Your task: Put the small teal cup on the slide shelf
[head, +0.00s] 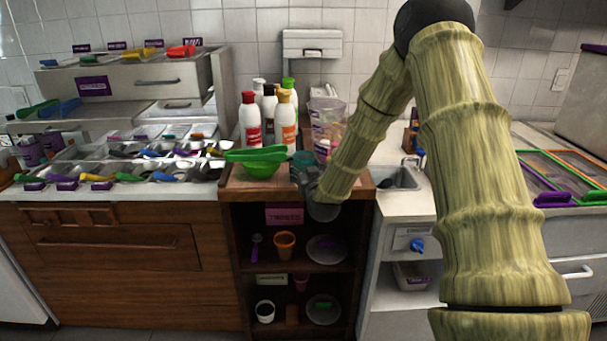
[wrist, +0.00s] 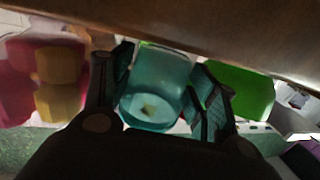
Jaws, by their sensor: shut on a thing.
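The small teal cup (wrist: 157,85) sits between the two fingers of my gripper (wrist: 165,72) in the wrist view, and the fingers are shut on it. It looks translucent, with a small light mark near its base. In the head view, part of the teal cup (head: 303,158) shows above my gripper (head: 304,172), at the wooden counter top; my wrist hides the rest. Whether it touches the counter I cannot tell. Below the counter is a dark wooden shelf unit (head: 266,269) with two open levels. Which surface is the slide shelf I cannot tell.
A green bowl (head: 256,166) stands left of my gripper. Several sauce bottles (head: 250,118) and clear stacked containers (head: 325,115) stand behind. The upper level holds an orange cup (head: 285,243) and a plate (head: 327,254); the lower holds a white cup (head: 265,312). A sink (head: 398,177) lies right.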

